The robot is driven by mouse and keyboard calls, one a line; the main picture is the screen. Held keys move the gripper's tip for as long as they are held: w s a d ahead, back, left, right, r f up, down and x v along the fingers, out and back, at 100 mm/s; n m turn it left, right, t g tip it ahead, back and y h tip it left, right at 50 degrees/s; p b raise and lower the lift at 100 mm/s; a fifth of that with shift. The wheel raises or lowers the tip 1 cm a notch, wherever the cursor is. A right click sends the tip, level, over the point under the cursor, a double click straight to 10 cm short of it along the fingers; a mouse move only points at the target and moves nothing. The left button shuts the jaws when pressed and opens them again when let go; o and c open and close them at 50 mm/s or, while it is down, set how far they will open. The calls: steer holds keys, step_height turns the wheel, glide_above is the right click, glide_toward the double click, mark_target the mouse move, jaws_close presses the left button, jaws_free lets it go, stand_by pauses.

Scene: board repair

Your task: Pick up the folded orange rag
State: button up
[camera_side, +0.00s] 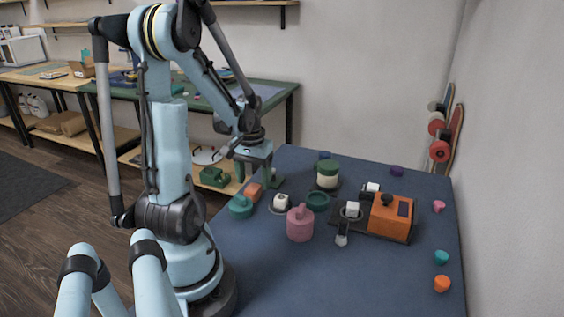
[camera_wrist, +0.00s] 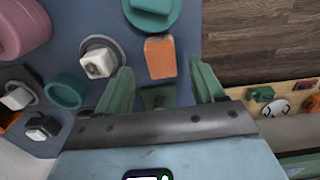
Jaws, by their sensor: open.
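The folded orange rag (camera_side: 254,192) lies on the blue table top near its left edge, beside a teal lidded pot. In the wrist view the rag (camera_wrist: 160,57) is a small orange block shape, just beyond and between my green fingertips. My gripper (camera_side: 259,179) is low over the table's left edge, close to the rag. In the wrist view my gripper (camera_wrist: 161,67) is open, with a finger on either side and nothing held. I cannot tell its exact height above the rag.
The teal pot (camera_side: 240,206) is close to the rag. A white knob on a round base (camera_side: 281,202), a pink pot (camera_side: 300,224), a teal ring (camera_side: 318,200) and an orange device (camera_side: 391,217) stand to the right. The front of the blue table (camera_side: 300,285) is clear.

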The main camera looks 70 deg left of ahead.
mark_target(252, 188)
steer(key=shift+s+f, duration=0.15)
steer(key=shift+f, duration=0.8)
steer(key=shift+s+f, duration=0.1)
steer(key=shift+f, duration=0.8)
steer(key=c, duration=1)
